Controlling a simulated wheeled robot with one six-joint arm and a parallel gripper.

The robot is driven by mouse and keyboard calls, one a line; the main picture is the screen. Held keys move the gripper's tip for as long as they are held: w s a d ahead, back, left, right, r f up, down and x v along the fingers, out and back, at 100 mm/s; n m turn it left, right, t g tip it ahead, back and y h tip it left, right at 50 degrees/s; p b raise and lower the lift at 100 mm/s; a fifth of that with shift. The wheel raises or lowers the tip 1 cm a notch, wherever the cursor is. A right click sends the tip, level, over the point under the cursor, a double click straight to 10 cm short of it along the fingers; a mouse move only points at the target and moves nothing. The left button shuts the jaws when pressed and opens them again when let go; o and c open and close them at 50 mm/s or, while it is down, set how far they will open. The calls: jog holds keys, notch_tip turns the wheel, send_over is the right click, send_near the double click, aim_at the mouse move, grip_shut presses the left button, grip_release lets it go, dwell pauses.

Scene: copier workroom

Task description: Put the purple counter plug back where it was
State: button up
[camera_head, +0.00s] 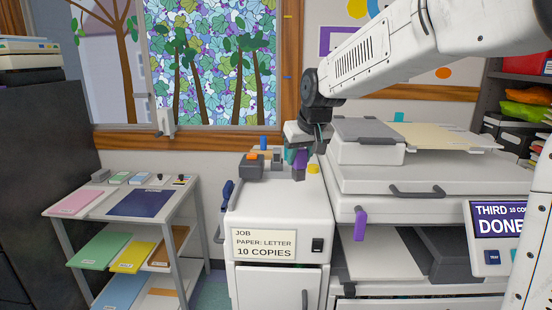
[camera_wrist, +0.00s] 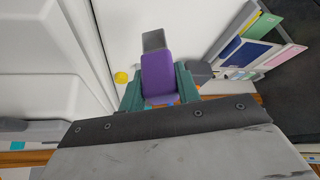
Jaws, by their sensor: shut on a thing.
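The purple counter plug (camera_wrist: 157,74) has a grey end and sits between the green jaws of my gripper (camera_wrist: 160,92) in the wrist view. In the head view the plug (camera_head: 300,158) is partly hidden by my gripper (camera_head: 299,155), which is shut on it. It is held upright over the top of the white cabinet (camera_head: 278,206), near the copier's left side. I cannot tell whether its grey lower end touches the cabinet top. A yellow knob (camera_head: 313,169) is just right of the plug. A dark grey block (camera_head: 251,166) stands to its left.
The copier (camera_head: 385,180) stands close on the right, with a purple handle (camera_head: 360,224) on its front. A shelf cart (camera_head: 196,200) with coloured paper is at the left. Small orange and blue items (camera_head: 263,145) lie behind the dark block. The cabinet's front top is clear.

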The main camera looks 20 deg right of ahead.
aim_at(301, 180)
jog(key=shift+w+f, duration=0.1)
jog(key=shift+r, duration=0.2)
jog(key=shift+f, duration=4)
jog(key=shift+f, duration=0.35)
jog(key=o, duration=1.4)
jog(key=shift+c, duration=0.2)
jog(key=v, duration=0.8)
jog(key=shift+f, duration=0.1)
